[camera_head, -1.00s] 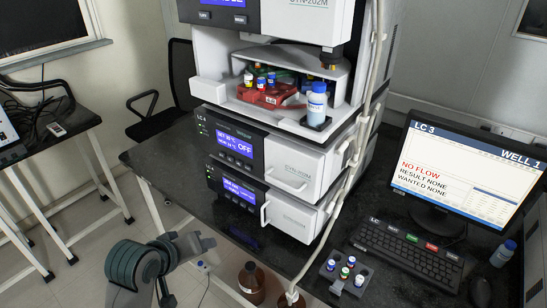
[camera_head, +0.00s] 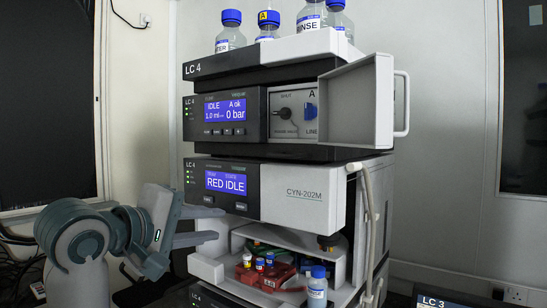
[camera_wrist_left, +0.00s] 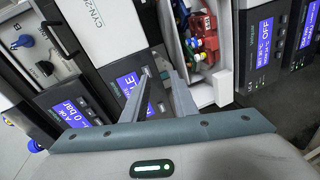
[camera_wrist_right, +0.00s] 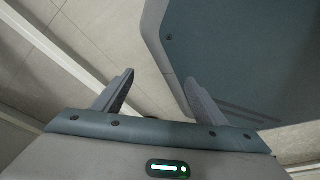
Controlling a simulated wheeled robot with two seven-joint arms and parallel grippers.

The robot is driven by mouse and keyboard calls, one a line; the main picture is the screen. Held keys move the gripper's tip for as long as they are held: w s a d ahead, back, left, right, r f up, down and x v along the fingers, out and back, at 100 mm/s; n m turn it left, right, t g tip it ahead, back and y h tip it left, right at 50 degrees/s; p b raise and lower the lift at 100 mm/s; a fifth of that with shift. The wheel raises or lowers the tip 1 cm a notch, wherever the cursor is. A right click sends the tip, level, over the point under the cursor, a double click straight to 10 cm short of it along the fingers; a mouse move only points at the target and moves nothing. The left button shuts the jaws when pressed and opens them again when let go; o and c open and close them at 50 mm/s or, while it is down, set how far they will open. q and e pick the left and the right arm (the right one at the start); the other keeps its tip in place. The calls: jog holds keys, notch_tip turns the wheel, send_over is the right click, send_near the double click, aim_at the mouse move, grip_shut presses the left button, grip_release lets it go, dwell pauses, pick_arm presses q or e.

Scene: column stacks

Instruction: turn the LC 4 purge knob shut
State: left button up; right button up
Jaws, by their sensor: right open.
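The LC 4 purge knob (camera_head: 286,113) is a small black knob on the pale panel of the pump module, under a SHUT label. Its pointer seems to lie to the left, but is too small to be sure. It also shows in the left wrist view (camera_wrist_left: 27,41). The pump module's door (camera_head: 355,105) stands open to the right. My left gripper (camera_head: 214,225) is open and empty, below and left of the knob, in front of the lower LC 4 module. It also shows in the left wrist view (camera_wrist_left: 161,72). My right gripper (camera_wrist_right: 160,76) is open and empty, away from the stack.
A blue fitting (camera_head: 311,110) sits right of the knob. Bottles, such as the left one (camera_head: 231,36), stand on top of the stack. An open bay below holds a red tray (camera_head: 274,276) with vials and a RINSE bottle (camera_head: 317,288). A pale tube (camera_head: 369,225) hangs at right.

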aim_at(279, 113)
pick_arm(q)
jog(key=shift+s+d+r+n+t+h, duration=0.15)
jog(key=shift+s+d+r+h, duration=0.25)
jog(key=shift+s+r, duration=2.15)
jog(key=shift+s+d+r+n+t+h, duration=0.25)
jog(key=shift+s+r+h, duration=0.4)
jog(key=shift+r, duration=3.75)
jog(key=shift+s+d+r+n+t+h, duration=0.1)
jog(key=shift+s+d+r+h, duration=0.25)
jog(key=shift+s+r, duration=2.2)
jog(key=p+x, duration=0.2)
jog(key=x, duration=0.4)
jog(key=r+p+x, duration=0.1)
jog(key=p+x, duration=0.1)
jog(key=x, duration=0.3)
jog(key=p+x, duration=0.2)
jog(key=x, duration=0.4)
jog(key=shift+w+a+r, duration=0.25)
jog(key=shift+w+r, duration=0.15)
jog(key=shift+w, duration=0.1)
jog(key=shift+w+d+f+p, duration=0.1)
jog(key=shift+w+d+p, duration=0.25)
jog(key=shift+w, duration=0.2)
pick_arm(e)
jog(key=s+d+r+g, duration=0.2)
jog(key=s+d+r, duration=0.1)
jog(key=s, duration=0.5)
jog(key=shift+s+d+r+h, duration=0.2)
jog(key=shift+s+r+h, duration=0.2)
jog(key=shift+r, duration=0.2)
